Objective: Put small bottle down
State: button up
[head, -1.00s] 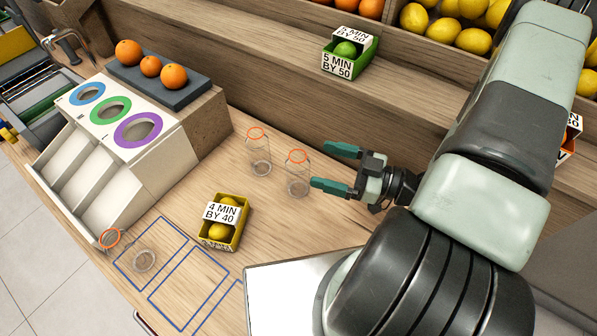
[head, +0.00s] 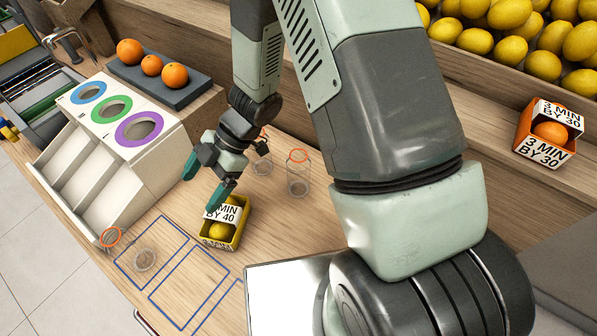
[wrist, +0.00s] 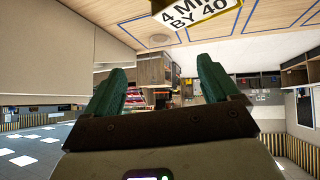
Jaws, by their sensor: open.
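Three clear bottles with orange rims stand on the wooden counter in the head view. One bottle (head: 144,259) is at the front left on a blue outlined area and appears upright. Another bottle (head: 298,188) stands right of centre. A third bottle (head: 262,168) is just left of it, its top partly hidden by my gripper. Which one is the small bottle I cannot tell. My gripper (head: 203,186) is open and empty, between the white dispenser and the yellow box. In the wrist view its green fingers (wrist: 163,72) are apart with nothing between them.
The yellow box of lemons (head: 221,232) lies close to my fingertips. The white dispenser (head: 160,165) with coloured ring holes stands left, with oranges on a dark tray (head: 185,92) behind. An orange box (head: 548,133) sits at right. Blue outlined areas (head: 188,290) at front are partly free.

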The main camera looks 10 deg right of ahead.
jog(key=w+d+r+n+t+h, duration=0.2)
jog(key=w+r+n+t+h, duration=0.1)
jog(key=w+t+h, duration=0.25)
jog(key=m+t+h, duration=0.6)
jog(key=t+h, duration=0.5)
jog(key=h, duration=0.3)
send_near(294, 180)
jog(key=w+d+r, duration=0.2)
jog(key=w, duration=0.1)
jog(key=shift+w+d+r, duration=0.1)
jog(key=shift+d+r, duration=0.15)
jog(key=shift+d, duration=0.1)
jog(key=w+d+f+n, duration=0.1)
jog(key=n, duration=0.1)
jog(key=w+d+f+n+t+y, duration=0.1)
jog(key=n, duration=0.1)
jog(key=w+d+f+n+t, duration=0.1)
jog(key=n, duration=0.1)
jog(key=shift+d, duration=0.15)
jog(key=shift+w+d+f+n+t+y, duration=0.2)
jog(key=shift+w+d+n+t+y, duration=0.3)
jog(key=shift+n, duration=0.3)
jog(key=shift+x, duration=2.25)
